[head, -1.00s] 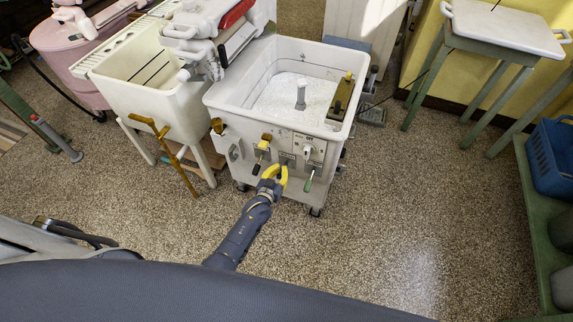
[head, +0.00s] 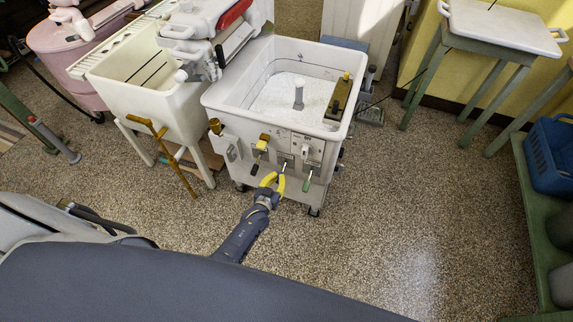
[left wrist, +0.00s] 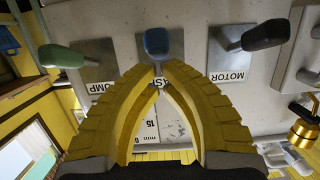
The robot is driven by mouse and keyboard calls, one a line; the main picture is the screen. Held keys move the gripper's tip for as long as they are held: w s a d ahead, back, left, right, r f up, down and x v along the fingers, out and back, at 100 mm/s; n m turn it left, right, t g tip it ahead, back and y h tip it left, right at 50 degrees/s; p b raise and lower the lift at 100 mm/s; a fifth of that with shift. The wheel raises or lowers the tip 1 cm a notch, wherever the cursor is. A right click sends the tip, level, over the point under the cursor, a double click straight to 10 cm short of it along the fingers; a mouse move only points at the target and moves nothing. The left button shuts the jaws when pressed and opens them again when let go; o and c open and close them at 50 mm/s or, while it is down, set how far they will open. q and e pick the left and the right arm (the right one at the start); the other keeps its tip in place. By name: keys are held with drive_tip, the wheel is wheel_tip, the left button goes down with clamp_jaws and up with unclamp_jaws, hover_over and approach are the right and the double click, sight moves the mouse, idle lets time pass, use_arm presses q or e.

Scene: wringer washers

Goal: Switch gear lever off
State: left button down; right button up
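The white wringer washer (head: 225,135) stands ahead with several levers on its front panel. The middle lever (left wrist: 157,42) has a blue knob in the left wrist view, over a plate partly lettered "ASH". In the head view this middle lever (head: 284,168) is a small pale stick. The lever by the "MOTOR" plate (left wrist: 270,34) is black; the lever by the plate lettered "UMP" (left wrist: 62,57) is green. My left gripper (head: 278,176) has yellow fingers just below the middle lever. The fingertips (left wrist: 160,74) come together, with nothing clearly held. My right gripper is out of view.
A green stool (head: 440,60) and a blue basket (head: 553,155) are at right. Floor right of the washer is clear.

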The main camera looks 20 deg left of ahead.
use_arm(q)
drive_tip(key=shift+f, duration=0.15)
idle(0.6)
drive_tip(key=shift+s+r, duration=0.25)
drive_tip(key=shift+r, duration=0.5)
drive_tip(key=f+v, duration=0.1)
drive_tip(key=v, duration=0.9)
drive_tip(key=shift+s, duration=0.5)
drive_tip(key=shift+a, duration=0.1)
